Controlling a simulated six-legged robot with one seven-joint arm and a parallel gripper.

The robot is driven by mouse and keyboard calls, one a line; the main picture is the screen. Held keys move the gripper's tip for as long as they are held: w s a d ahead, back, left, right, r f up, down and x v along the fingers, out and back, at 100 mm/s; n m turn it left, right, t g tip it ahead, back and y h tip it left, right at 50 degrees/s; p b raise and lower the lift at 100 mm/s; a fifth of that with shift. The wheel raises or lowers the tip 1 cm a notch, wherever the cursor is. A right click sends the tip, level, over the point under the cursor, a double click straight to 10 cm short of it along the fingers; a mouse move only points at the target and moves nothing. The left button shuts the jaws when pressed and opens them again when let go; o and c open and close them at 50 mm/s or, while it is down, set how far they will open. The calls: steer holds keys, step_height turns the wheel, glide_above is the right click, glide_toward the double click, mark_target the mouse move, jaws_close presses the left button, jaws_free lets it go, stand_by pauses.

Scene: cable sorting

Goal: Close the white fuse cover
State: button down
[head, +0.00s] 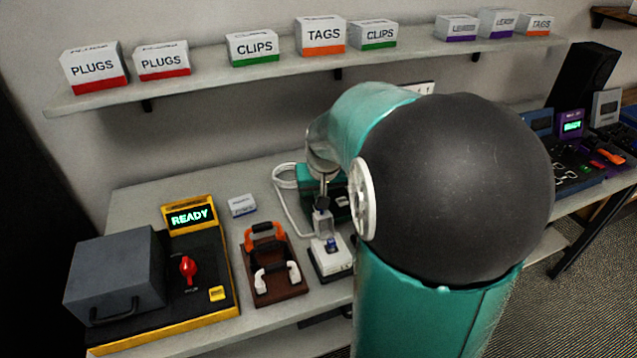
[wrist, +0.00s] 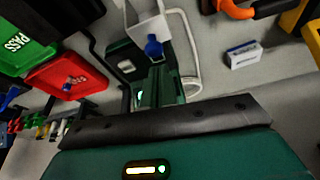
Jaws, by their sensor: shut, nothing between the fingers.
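The white fuse unit (head: 333,258) stands on a dark base on the bench, with a blue part (head: 331,243) on its top. A pale upright piece, seemingly its raised cover (head: 323,222), rises at its back; my arm crowds it. In the wrist view a white panel (wrist: 149,27) with a blue knob (wrist: 153,47) lies just beyond my fingers. My gripper (wrist: 157,84) is shut and empty, pointing toward that knob. I cannot tell whether it touches. In the head view the fingertips are hard to separate from the pieces behind them.
A dark red board with orange and white handles (head: 298,287) is left of the unit. A yellow-black READY station (head: 215,262) is farther left. Boxes line the shelf (head: 190,77) above.

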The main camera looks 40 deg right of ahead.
steer(key=shift+s+a, duration=0.2)
steer(key=shift+s, duration=0.25)
stand_by(0.3)
